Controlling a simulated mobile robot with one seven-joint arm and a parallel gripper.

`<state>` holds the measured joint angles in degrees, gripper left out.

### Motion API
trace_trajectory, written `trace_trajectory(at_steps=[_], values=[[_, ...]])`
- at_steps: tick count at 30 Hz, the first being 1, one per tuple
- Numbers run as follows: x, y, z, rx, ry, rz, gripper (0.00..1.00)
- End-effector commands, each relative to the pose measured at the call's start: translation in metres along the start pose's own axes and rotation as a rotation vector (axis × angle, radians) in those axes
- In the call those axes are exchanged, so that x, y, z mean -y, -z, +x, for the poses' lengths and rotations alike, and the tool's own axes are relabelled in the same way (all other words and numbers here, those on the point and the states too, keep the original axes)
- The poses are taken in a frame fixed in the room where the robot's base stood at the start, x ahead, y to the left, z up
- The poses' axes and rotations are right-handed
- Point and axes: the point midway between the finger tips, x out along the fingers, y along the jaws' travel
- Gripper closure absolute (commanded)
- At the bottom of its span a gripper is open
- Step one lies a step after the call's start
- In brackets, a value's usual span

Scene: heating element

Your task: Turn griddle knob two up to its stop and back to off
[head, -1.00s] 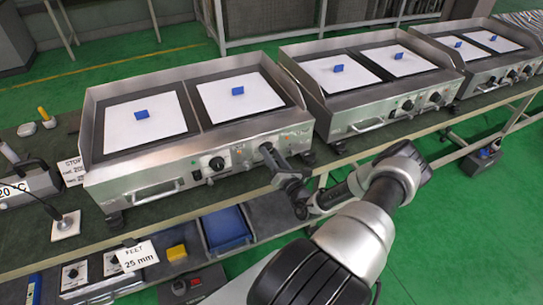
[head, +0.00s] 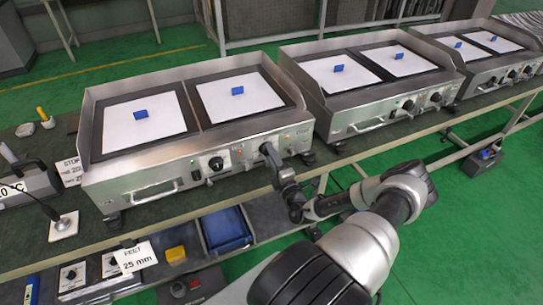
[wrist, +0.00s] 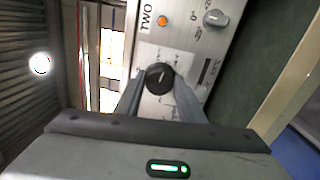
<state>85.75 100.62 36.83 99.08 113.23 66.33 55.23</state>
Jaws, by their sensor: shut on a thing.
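The near griddle (head: 150,187) stands on the bench with its control panel facing me. Knob two (wrist: 159,78) is a round black knob with a pale pointer line, beside the printed word TWO in the wrist view. My gripper (wrist: 160,86) is shut on it, one finger on each side. In the head view my gripper (head: 267,150) is at the right part of the panel and hides knob two. An orange lamp (wrist: 163,20) is lit near the knob. The scale around the knob is mostly covered by the fingers.
Another knob (head: 216,163) is left of my gripper on the same panel. A second griddle (head: 375,125) stands close on the right. White plates with blue blocks lie on the griddles. A lower shelf below holds a blue tray (head: 228,240).

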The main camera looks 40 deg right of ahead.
Motion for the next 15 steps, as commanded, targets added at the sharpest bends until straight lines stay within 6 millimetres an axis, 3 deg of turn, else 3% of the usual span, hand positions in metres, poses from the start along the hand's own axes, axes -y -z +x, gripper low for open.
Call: trace_trajectory(at_steps=[15], values=[[0.0020,0.0025,-0.0012,0.042,0.010,0.491,0.87]])
